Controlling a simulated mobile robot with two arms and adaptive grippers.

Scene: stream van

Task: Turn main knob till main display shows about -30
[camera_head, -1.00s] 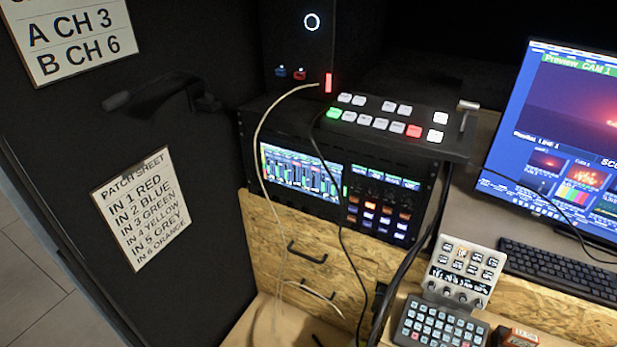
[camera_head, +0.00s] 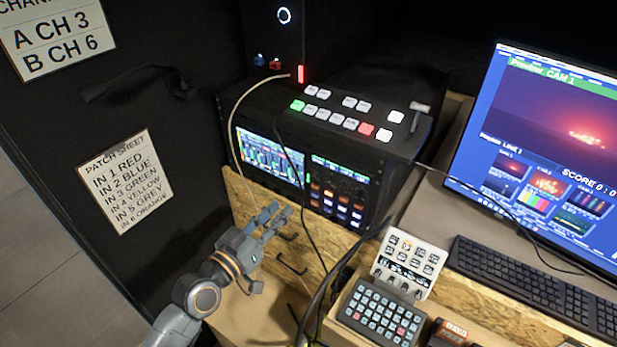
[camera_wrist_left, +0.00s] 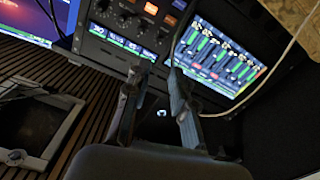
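The black rack console (camera_head: 322,178) stands on a wooden shelf, with a lit screen of level bars (camera_head: 268,158) and a block of lit buttons, small displays and dark knobs to its right. These displays (camera_wrist_left: 122,40) and knobs (camera_wrist_left: 127,22) also show in the left wrist view. I cannot read the numbers or tell which knob is the main one. My left gripper (camera_head: 275,217) is in front of and below the console, apart from it. In the left wrist view its two fingers (camera_wrist_left: 154,85) are apart with nothing between them. My right gripper is not in view.
A white control panel (camera_head: 412,262) with small knobs and a keypad (camera_head: 381,315) stand at the front right, beside a monitor (camera_head: 560,150) and keyboard (camera_head: 540,290). Loose cables (camera_head: 300,190) hang before the console. A switcher panel (camera_head: 335,112) sits on top.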

